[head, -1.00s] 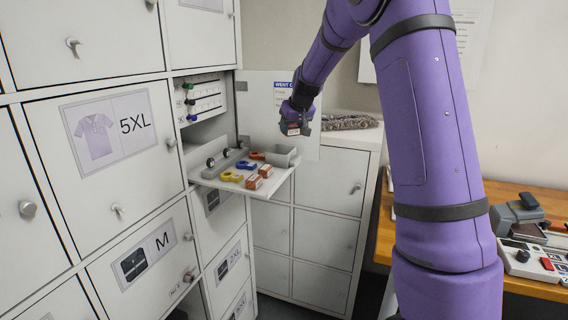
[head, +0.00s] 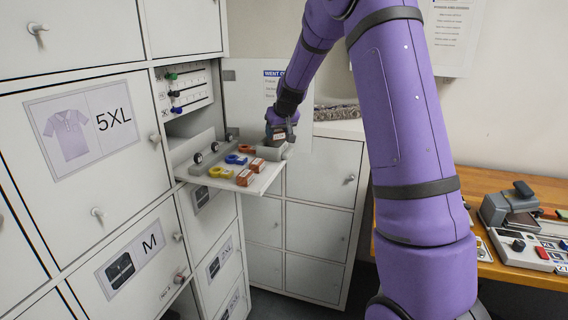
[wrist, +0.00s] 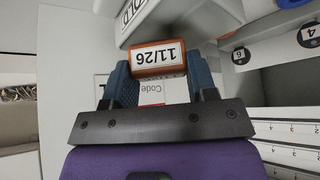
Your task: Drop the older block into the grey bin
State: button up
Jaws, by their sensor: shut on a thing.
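My gripper (head: 279,133) is shut on an orange block (wrist: 158,60) with a white label that reads 11/26, upside down in the wrist view. The grey bin (head: 276,151) stands at the right end of the pulled-out shelf. My gripper and the block are above or right beside it; the exact gap cannot be told. In the wrist view a grey wall (wrist: 185,22) with a label ending in "OLD" is just beyond the block. Two more orange blocks (head: 245,177) (head: 258,165) lie on the shelf, their labels too small to read.
The shelf (head: 262,184) also holds yellow, blue and red ring-shaped pieces (head: 217,172). An upright panel with a notice (head: 240,85) stands behind it. Locker doors (head: 85,135) are at the left. A wooden desk (head: 500,268) with devices is at the right.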

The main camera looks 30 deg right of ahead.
jog(key=shift+f, duration=0.1)
jog(key=o, duration=1)
jog(key=v, duration=1.1)
